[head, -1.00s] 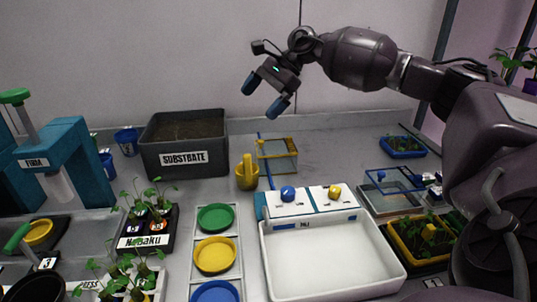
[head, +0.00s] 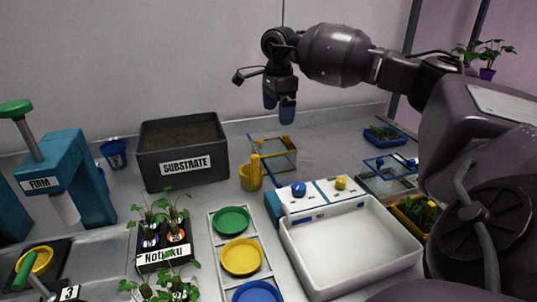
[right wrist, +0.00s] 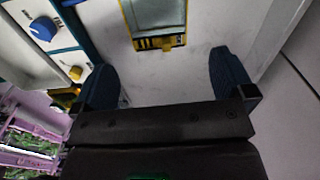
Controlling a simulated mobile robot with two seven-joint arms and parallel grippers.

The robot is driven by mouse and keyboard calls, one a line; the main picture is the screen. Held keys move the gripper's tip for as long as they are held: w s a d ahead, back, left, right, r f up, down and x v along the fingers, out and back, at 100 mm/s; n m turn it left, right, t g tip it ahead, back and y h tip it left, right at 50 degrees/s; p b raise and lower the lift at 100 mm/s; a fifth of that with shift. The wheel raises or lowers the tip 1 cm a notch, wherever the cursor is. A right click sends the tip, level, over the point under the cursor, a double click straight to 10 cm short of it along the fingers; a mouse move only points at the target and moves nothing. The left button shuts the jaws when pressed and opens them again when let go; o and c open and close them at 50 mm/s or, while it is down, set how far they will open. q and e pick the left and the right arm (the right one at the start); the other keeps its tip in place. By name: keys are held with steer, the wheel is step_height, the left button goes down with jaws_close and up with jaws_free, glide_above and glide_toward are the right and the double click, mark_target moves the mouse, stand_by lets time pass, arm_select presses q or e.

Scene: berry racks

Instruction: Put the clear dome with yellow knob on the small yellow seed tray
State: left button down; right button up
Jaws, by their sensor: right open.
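The clear dome with yellow trim (head: 290,158) stands on the bench at the back, right of the substrate bin. It also shows at the top of the right wrist view (right wrist: 158,42), partly cut off, with a yellow tab on its near edge. My right gripper (head: 279,112) is open and empty, pointing down above and behind the dome. In the right wrist view its blue fingertips (right wrist: 166,78) are spread, with the dome beyond them. The small yellow seed tray (head: 403,212) holds green seedlings at the right and is largely hidden by my right arm. My left gripper is not in view.
A white basin (head: 350,245) with a blue and a yellow dial stands front centre. A yellow cup (head: 250,177) stands near the dome. A blue-trimmed clear dome (head: 388,170) and a blue seed tray (head: 384,135) are at the right. The substrate bin (head: 183,165) stands left.

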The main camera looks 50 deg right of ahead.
mark_target(279, 145)
steer(key=shift+m, duration=0.3)
steer(key=f, duration=0.7)
steer(key=f+b, duration=0.1)
steer(key=f, duration=0.3)
steer(key=shift+s, duration=0.25)
steer(key=shift+c, duration=0.2)
steer(key=shift+r, duration=0.1)
steer(key=c, duration=0.6)
